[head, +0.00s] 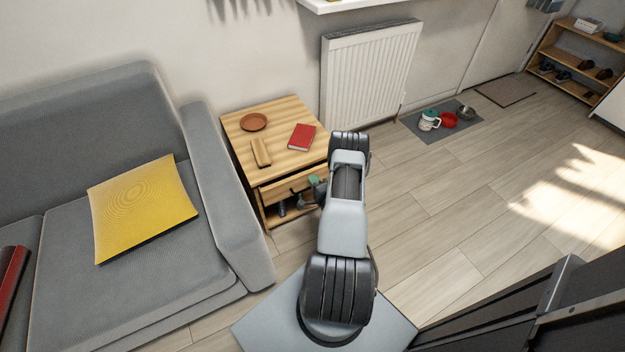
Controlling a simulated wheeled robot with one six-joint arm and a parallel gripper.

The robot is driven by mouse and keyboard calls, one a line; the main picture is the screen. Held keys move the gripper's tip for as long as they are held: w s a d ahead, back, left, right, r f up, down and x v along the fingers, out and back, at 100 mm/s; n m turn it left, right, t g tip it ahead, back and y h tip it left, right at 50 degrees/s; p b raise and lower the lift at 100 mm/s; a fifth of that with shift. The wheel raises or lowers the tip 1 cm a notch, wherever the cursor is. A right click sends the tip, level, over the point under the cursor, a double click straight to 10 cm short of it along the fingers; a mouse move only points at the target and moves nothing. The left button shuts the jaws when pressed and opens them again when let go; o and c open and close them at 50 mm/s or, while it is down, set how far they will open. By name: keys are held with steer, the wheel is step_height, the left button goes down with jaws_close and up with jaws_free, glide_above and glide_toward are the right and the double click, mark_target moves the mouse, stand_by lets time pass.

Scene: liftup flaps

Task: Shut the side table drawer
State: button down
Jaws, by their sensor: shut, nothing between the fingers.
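The wooden side table (274,138) stands between the sofa and the radiator. Its drawer (275,190) is under the front edge of the top. The drawer's front is partly hidden by my arm and gripper, and I cannot tell how far it stands out. My gripper (298,191) is small and dark at the table's front, close to the drawer. It is shut with nothing held. I cannot tell whether it touches the drawer.
A brown dish (253,122), a wooden block (261,153) and a red book (302,137) lie on the table. The grey sofa (230,200) with a yellow cushion (142,205) is close on the left. The radiator (368,75) is behind. Floor on the right is largely clear.

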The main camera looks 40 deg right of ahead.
steer(key=shift+w+d, duration=0.2)
steer(key=shift+w, duration=0.5)
